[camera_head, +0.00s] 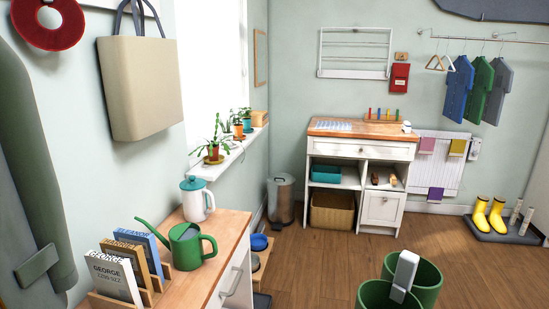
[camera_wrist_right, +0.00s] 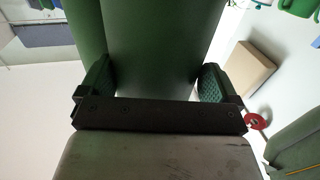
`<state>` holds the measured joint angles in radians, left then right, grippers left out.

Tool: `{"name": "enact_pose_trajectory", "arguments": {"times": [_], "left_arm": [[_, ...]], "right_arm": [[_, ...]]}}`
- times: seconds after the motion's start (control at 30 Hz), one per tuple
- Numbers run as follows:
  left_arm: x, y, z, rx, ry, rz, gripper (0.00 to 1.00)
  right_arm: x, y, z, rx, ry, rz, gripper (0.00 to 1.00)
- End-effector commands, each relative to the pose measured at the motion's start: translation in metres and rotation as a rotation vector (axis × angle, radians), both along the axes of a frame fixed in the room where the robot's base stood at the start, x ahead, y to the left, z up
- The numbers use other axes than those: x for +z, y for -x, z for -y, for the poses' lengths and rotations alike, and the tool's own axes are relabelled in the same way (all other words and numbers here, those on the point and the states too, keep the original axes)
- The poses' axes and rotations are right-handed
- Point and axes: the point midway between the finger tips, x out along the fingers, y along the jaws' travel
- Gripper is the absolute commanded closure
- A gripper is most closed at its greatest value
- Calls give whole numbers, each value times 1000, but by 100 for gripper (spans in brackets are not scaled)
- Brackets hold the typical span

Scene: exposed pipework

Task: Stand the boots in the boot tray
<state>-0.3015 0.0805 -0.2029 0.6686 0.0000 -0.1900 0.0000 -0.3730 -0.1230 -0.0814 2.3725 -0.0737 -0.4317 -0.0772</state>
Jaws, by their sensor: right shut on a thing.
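A pair of green boots (camera_head: 426,281) shows at the bottom of the head view, seen from above as two round open tops side by side. My right gripper (camera_head: 404,272) is at the boots, with its grey body over their tops. In the right wrist view its two fingers (camera_wrist_right: 155,80) stand either side of a green boot shaft (camera_wrist_right: 155,40), shut on it. The boots' feet are hidden. The dark boot tray (camera_head: 500,236) lies on the floor at the right by the wall. A pair of yellow boots (camera_head: 489,217) stands upright in its left part. My left gripper is not in view.
Two light upright posts (camera_head: 521,216) rise from the tray's right part. A white cabinet (camera_head: 362,180) and radiator (camera_head: 437,168) line the back wall. A wooden counter (camera_head: 205,262) with a green watering can (camera_head: 184,246) is at left. The middle floor (camera_head: 440,245) is clear.

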Motion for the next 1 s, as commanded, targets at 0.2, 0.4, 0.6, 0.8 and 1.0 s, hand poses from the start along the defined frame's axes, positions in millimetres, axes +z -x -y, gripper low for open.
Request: {"name": "enact_pose_trajectory", "arguments": {"times": [0.2, 0.4, 0.6, 0.8, 1.0], "left_arm": [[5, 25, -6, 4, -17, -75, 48], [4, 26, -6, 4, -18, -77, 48], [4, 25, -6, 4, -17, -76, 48], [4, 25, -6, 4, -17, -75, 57], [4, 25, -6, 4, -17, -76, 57]], "right_arm": [[5, 6, 0, -1, 3, 2, 81], [-23, 27, 0, -1, 3, 0, 81], [-37, 41, 0, -1, 4, 7, 82], [-37, 41, 0, -1, 4, 9, 82], [-37, 41, 0, -1, 4, 9, 82]]}}
